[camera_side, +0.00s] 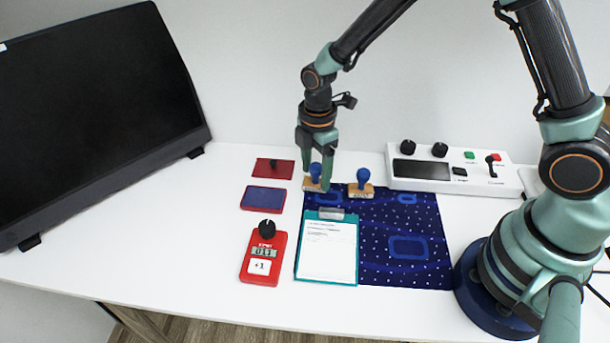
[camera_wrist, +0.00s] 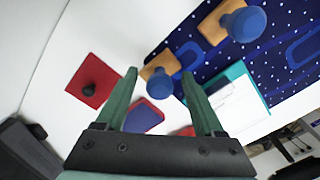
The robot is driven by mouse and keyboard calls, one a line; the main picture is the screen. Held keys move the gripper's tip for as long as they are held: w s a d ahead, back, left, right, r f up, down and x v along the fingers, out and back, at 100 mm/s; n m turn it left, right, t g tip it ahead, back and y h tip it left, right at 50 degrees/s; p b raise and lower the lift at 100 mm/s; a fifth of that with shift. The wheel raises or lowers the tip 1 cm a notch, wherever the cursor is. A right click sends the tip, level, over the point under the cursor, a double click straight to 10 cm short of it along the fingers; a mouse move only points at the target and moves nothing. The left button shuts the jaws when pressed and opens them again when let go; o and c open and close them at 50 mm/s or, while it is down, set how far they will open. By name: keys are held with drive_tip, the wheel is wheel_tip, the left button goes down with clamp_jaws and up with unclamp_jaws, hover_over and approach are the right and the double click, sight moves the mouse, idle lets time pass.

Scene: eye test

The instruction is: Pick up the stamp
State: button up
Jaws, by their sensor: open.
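Two stamps with blue knob handles and wooden bases stand near the far edge of the blue patterned mat. The left stamp (camera_side: 313,187) also shows in the wrist view (camera_wrist: 159,86); the right stamp (camera_side: 361,185) is at upper right there (camera_wrist: 243,24). My gripper (camera_side: 316,182) points down at the left stamp, its green fingers apart. In the wrist view my gripper (camera_wrist: 160,74) has its fingertips on either side of that stamp, with gaps visible. Part of the left stamp is hidden behind a finger in the side view. I cannot tell whether a finger touches it.
A teal clipboard (camera_side: 351,273) lies on the mat (camera_side: 425,225). Left are a red pad (camera_side: 266,169), a blue pad (camera_side: 264,198) and a red counter (camera_side: 258,272). A white control box (camera_side: 450,183) stands behind; a black monitor (camera_side: 95,110) stands far left. The left-front table is clear.

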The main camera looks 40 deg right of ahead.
sight(316, 165)
drive_tip(key=shift+f, duration=0.15)
clamp_jaws()
wheel_tip(316, 165, up, 20)
idle(0.7)
